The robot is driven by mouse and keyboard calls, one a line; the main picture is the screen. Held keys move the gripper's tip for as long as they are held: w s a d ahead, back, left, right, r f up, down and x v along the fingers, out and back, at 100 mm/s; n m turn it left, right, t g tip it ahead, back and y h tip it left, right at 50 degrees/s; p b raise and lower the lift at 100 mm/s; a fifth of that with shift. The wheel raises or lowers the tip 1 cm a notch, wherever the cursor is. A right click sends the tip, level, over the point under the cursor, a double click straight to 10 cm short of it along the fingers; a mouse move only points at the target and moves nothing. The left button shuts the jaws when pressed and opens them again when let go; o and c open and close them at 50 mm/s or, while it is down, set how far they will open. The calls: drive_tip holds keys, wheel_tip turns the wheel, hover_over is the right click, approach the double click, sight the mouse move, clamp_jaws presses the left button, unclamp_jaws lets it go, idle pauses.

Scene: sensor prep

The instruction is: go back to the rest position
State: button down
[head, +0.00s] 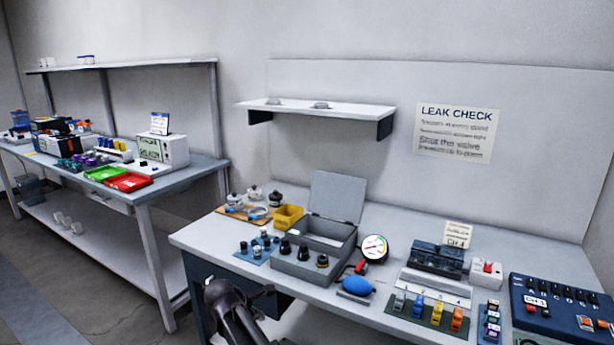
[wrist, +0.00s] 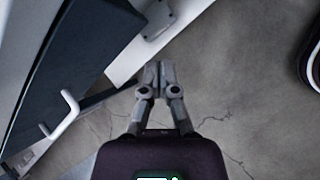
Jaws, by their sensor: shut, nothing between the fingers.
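My gripper (wrist: 159,68) shows in the wrist view with its two fingers together and nothing between them. It points out over the bare grey floor (wrist: 225,85), beside the dark cabinet (wrist: 65,65) under the bench. In the head view, part of my arm shows low in front of the near bench's (head: 200,238) front edge. The fingertips cannot be made out clearly there.
The near bench carries a grey open-lid box (head: 333,195), a gauge (head: 374,248), a blue bulb (head: 357,285) and a blue panel (head: 560,300). A white cabinet handle (wrist: 68,112) juts out near my gripper. A second bench (head: 205,167) stands left, with floor between.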

drive_tip(key=s+d+f+m+g+y, duration=0.1)
drive_tip(key=s+d+m+g+y, duration=0.1)
drive_tip(key=s+d+m, duration=0.6)
drive_tip(key=s+d+f+m+g+y, duration=0.1)
drive_tip(key=s+d+m, duration=0.2)
drive_tip(key=d+m, duration=0.7)
drive_tip(key=s+d+f+m+g+y, duration=0.15)
drive_tip(key=s+d+m, duration=0.3)
drive_tip(key=d, duration=0.85)
wheel_tip(320, 180, up, 21)
drive_tip(key=p, duration=2.1)
drive_tip(key=shift+a+n+g, duration=0.15)
drive_tip(key=shift+n+g, duration=0.2)
drive_tip(key=shift+n, duration=0.1)
drive_tip(key=shift+s+y, duration=0.15)
drive_tip(key=shift+y, duration=0.1)
